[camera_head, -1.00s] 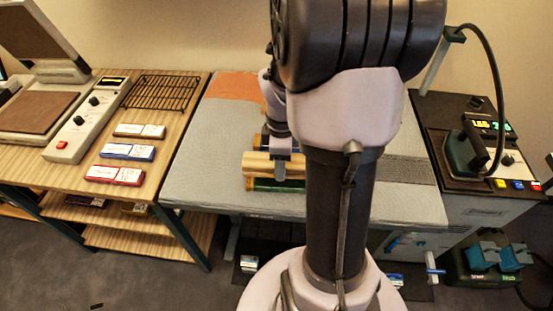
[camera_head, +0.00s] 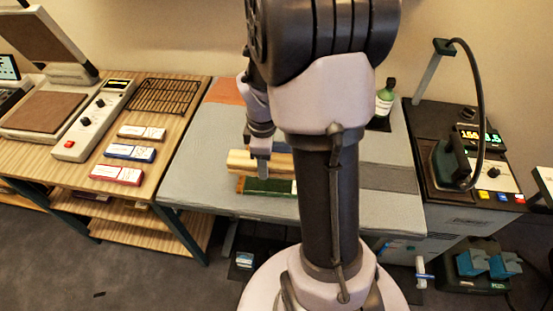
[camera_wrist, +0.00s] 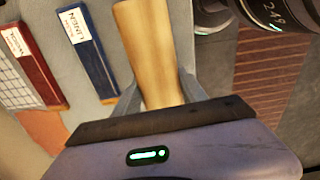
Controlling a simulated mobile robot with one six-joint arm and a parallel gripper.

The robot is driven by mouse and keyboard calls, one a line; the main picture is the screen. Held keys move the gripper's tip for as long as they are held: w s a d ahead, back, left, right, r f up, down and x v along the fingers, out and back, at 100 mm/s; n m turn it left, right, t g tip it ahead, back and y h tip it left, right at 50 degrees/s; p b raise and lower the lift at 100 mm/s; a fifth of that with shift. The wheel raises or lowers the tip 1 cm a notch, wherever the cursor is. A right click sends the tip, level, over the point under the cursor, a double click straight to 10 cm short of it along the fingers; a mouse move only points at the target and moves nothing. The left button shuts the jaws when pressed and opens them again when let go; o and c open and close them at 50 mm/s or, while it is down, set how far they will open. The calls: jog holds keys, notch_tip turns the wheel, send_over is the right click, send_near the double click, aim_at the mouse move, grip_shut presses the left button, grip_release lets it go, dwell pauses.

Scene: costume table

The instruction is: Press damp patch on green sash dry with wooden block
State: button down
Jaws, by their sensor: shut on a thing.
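My gripper (camera_head: 262,165) is shut on the pale wooden block (camera_head: 240,162), which lies crosswise in the jaws. In the wrist view the wooden block (camera_wrist: 150,45) shows between the two grey fingers (camera_wrist: 160,92). The green sash (camera_head: 268,186) shows as a green strip just in front of and below the block on the grey pressing table (camera_head: 200,180). I cannot tell whether the block touches the sash. The damp patch cannot be made out, and the sash is not clearly visible in the wrist view.
Blue (camera_wrist: 90,50) and red (camera_wrist: 32,65) labelled pieces lie beside the block in the wrist view. A green bottle (camera_head: 385,100) stands at the table's back right. An iron (camera_head: 450,160) stands on the right-hand station. A wooden shelf unit (camera_head: 165,185) stands left.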

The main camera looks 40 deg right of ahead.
jog(key=shift+w+a+f+b, duration=0.2)
jog(key=shift+f+b, duration=0.1)
jog(key=shift+b, duration=0.1)
jog(key=shift+f, duration=0.25)
